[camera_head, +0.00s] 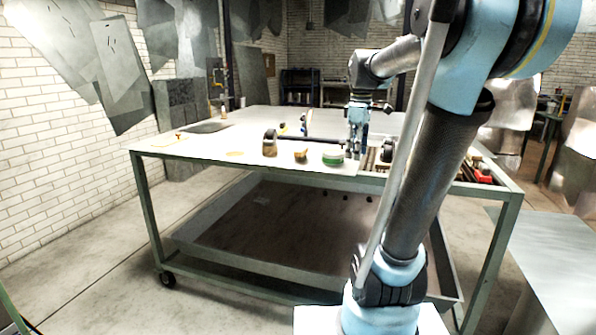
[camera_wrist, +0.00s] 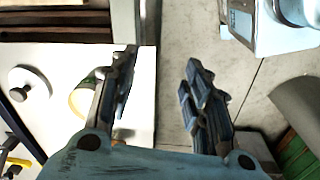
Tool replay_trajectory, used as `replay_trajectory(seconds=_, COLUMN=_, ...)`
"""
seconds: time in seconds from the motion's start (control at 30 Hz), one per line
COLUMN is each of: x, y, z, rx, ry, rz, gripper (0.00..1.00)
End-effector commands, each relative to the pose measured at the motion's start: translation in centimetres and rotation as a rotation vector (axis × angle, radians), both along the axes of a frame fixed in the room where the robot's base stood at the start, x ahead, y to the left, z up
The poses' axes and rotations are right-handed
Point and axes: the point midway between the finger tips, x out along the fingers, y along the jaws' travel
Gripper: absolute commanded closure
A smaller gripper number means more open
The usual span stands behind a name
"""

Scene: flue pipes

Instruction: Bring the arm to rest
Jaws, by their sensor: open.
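My gripper (camera_head: 357,138) hangs from the blue and black arm and points down over the near edge of the workbench (camera_head: 205,149). In the wrist view my gripper (camera_wrist: 162,72) has its two fingers spread apart, with nothing between them. One finger is over the bench edge and the other is over the concrete floor. A green and white roll (camera_head: 333,157) sits on the bench just left of my gripper in the head view. In the wrist view a pale round thing (camera_wrist: 82,100) is partly hidden behind the finger over the bench.
A jar (camera_head: 270,147) and a small yellowish item (camera_head: 301,155) stand near the bench's front edge. Red items (camera_head: 481,174) lie at its right end. A lower shelf (camera_head: 270,225) runs beneath. A metal-topped surface (camera_head: 552,262) stands at right. The floor (camera_head: 95,270) at left is clear.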

Motion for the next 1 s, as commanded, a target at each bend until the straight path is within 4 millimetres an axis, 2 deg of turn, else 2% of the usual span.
replay_trajectory(seconds=0.03, x=-1.6, y=0.0, z=-1.0, rx=0.005, ry=-0.007, rz=-0.054, gripper=0.56)
replay_trajectory(seconds=0.2, x=-6.1, y=0.0, z=-4.4, rx=0.022, ry=-0.029, rz=-0.25, gripper=0.56)
replay_trajectory(seconds=0.47, x=-12.4, y=-0.1, z=-10.5, rx=0.058, ry=-0.064, rz=-0.552, gripper=0.56)
replay_trajectory(seconds=0.6, x=-15.6, y=-0.1, z=-14.3, rx=0.082, ry=-0.081, rz=-0.715, gripper=0.56)
replay_trajectory(seconds=0.8, x=-19.1, y=-0.2, z=-19.1, rx=0.117, ry=-0.101, rz=-0.917, gripper=0.56)
replay_trajectory(seconds=1.0, x=-20.8, y=-0.1, z=-21.6, rx=0.136, ry=-0.11, rz=-1.022, gripper=0.56)
